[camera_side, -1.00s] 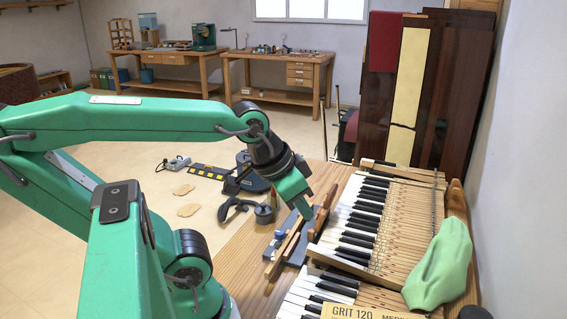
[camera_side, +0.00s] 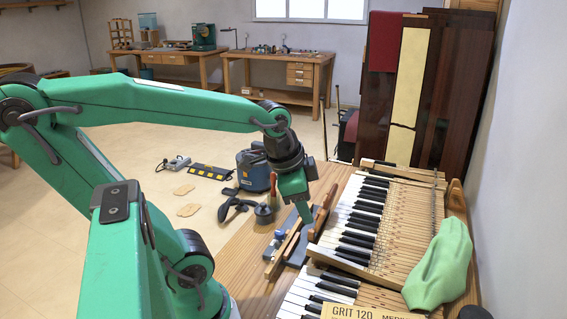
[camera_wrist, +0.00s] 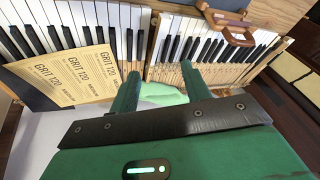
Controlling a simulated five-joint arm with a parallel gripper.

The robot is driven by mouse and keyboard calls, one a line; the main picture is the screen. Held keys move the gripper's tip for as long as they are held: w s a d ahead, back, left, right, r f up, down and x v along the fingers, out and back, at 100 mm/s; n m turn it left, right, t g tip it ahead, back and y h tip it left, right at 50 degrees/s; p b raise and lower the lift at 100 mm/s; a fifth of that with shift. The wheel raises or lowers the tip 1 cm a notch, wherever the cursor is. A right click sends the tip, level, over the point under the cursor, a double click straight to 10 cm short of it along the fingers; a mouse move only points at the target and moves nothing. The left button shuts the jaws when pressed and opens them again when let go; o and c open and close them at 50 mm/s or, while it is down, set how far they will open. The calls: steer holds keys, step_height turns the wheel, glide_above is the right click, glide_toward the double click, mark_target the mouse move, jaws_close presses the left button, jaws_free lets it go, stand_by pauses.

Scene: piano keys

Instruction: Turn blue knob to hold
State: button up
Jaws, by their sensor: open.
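A small blue part (camera_side: 281,234), which may be the blue knob, sits on the fixture to the left of my gripper. It is too small to read any setting on it. A wooden handle piece (camera_wrist: 228,28) shows ahead of the fingers in the wrist view. I cannot make out a blue knob there.
Piano keys (camera_side: 352,232) run along the right of the bench. A green cloth (camera_side: 440,262) lies on the key frame. Sandpaper sheets marked GRIT 120 (camera_wrist: 65,68) cover some near keys. A small pot (camera_side: 264,214) stands left of the fixture.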

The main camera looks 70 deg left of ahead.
steer(key=w+a+f+m+g, duration=0.2)
steer(key=a+f+m, duration=0.2)
steer(key=a+m, duration=0.25)
steer(key=m+g, duration=0.2)
steer(key=m, duration=0.4)
glide_toward(280, 232)
steer(key=shift+w+d, duration=0.15)
steer(key=shift+w, duration=0.15)
steer(key=shift+s+a+f+m+h, duration=0.2)
steer(key=shift+a+f+m+h, duration=0.1)
steer(key=shift+a+f+m, duration=0.2)
steer(key=shift+f, duration=3.85)
steer(key=c, duration=1)
